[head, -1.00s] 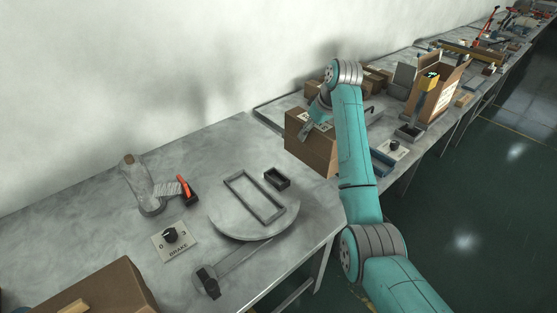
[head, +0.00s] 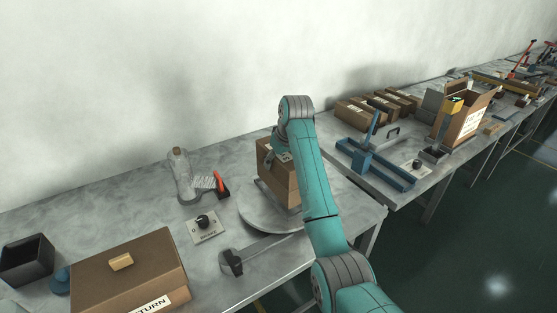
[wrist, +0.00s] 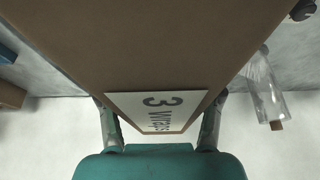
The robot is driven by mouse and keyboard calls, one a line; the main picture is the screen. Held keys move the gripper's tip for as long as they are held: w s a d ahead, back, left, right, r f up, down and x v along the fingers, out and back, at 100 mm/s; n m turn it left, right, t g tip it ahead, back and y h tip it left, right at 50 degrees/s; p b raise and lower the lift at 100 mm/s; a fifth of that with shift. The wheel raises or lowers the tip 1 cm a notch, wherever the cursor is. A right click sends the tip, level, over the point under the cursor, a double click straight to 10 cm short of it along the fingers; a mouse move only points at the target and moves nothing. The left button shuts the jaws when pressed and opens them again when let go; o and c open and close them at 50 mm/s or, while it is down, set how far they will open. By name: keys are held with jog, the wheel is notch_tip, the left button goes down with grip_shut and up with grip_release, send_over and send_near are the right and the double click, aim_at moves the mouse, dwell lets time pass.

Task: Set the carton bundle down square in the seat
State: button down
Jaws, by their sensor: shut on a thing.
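The carton bundle (head: 272,167) is a brown box, upright over the round turntable (head: 252,214). In the wrist view the carton (wrist: 150,50) fills the upper middle, with a white label reading "3 wraps". My gripper (head: 281,150) is shut on the carton's top part; in the wrist view its fingers (wrist: 160,102) lie on either side of the label. The seat is a dark rectangular frame (head: 262,192) on the turntable, and only its left edge shows beside the carton. My arm and the carton hide the rest. I cannot tell whether the carton's bottom touches the seat or is square in it.
A large carton (head: 128,270) is at front left. A blue fixture (head: 372,160) stands on the right table.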

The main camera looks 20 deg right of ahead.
aim_at(284, 156)
jog(key=shift+f, duration=0.15)
jog(key=shift+d+f, duration=0.1)
jog(key=shift+f, duration=1.5)
jog(key=shift+f, duration=0.15)
jog(key=shift+c, duration=0.7)
grip_release()
jog(key=shift+f, duration=0.1)
jog(key=v, duration=1.2)
jog(key=shift+s, duration=0.15)
